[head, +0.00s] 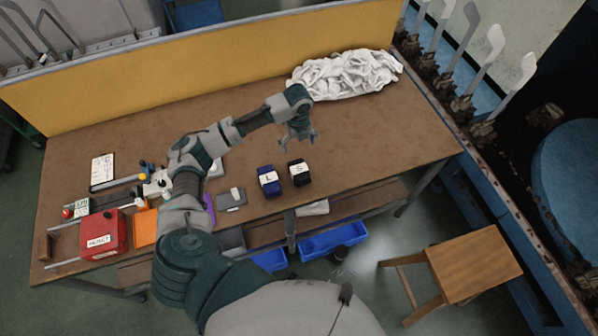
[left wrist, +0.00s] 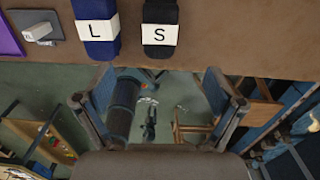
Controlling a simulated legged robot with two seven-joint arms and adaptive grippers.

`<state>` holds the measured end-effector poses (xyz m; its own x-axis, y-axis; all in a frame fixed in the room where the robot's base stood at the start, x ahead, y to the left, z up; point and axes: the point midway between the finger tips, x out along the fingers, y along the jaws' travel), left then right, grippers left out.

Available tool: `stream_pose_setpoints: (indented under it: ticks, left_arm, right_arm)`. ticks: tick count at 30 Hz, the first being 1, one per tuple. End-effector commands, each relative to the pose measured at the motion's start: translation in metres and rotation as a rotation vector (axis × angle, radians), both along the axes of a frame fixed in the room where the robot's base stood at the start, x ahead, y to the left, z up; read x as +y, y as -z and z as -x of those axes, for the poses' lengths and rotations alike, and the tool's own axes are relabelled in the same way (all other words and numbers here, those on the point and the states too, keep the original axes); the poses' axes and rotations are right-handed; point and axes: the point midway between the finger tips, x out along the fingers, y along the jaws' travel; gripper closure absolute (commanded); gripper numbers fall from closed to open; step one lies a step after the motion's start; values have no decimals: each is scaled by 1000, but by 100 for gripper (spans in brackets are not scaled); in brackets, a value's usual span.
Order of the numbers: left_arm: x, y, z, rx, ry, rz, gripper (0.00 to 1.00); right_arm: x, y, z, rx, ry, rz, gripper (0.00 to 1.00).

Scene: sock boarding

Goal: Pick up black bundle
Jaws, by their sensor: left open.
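The black bundle (head: 298,173) has a white band marked S and lies on the brown table near its front edge. It also shows at the top of the left wrist view (left wrist: 160,22). A blue bundle (head: 268,181) with a band marked L lies just left of it, a small gap between them. My left gripper (head: 300,138) hangs above the table, behind the black bundle in the head view, apart from it. Its fingers (left wrist: 165,100) are spread and empty in the left wrist view. My right gripper is not in view.
A crumpled white cloth pile (head: 345,74) lies at the table's back right. A red box (head: 101,234), an orange item (head: 144,227) and a grey pad (head: 231,200) sit to the left. A wooden stool (head: 474,263) stands at front right. The table's right part (head: 400,140) is clear.

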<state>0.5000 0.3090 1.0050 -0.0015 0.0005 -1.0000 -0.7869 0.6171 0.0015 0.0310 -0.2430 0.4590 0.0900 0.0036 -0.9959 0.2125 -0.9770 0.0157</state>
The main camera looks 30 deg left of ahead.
Motion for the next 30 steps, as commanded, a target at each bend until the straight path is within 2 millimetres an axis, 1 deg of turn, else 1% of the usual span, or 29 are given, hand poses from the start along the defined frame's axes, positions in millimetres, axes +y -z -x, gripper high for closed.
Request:
stream_pose_setpoints:
  ticks: [1,3,6,9,12,17,19,23,25,27,30]
  left_arm:
    - [-2,14,1,6,0,1,6]
    - [-2,31,1,6,1,1,6]
    - [-3,55,1,4,0,-1,6]
    - [-4,75,0,2,-1,-2,6]
    - [-5,89,0,2,0,-1,6]
    - [-4,100,1,-1,0,-1,6]
    - [-4,108,2,1,-1,1,6]
    - [-6,128,6,3,-1,2,6]
    - [-6,140,6,1,-1,0,6]
    - [-6,147,6,0,0,1,6]
    - [-6,151,6,-1,0,1,6]
  right_arm:
    - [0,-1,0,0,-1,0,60]
    - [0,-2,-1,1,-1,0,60]
    - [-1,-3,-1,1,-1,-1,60]
    - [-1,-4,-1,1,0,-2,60]
    - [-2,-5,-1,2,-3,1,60]
    - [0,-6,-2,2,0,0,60]
    - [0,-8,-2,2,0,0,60]
    - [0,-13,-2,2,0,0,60]
    - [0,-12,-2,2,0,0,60]
    - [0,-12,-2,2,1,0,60]
    - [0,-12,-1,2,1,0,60]
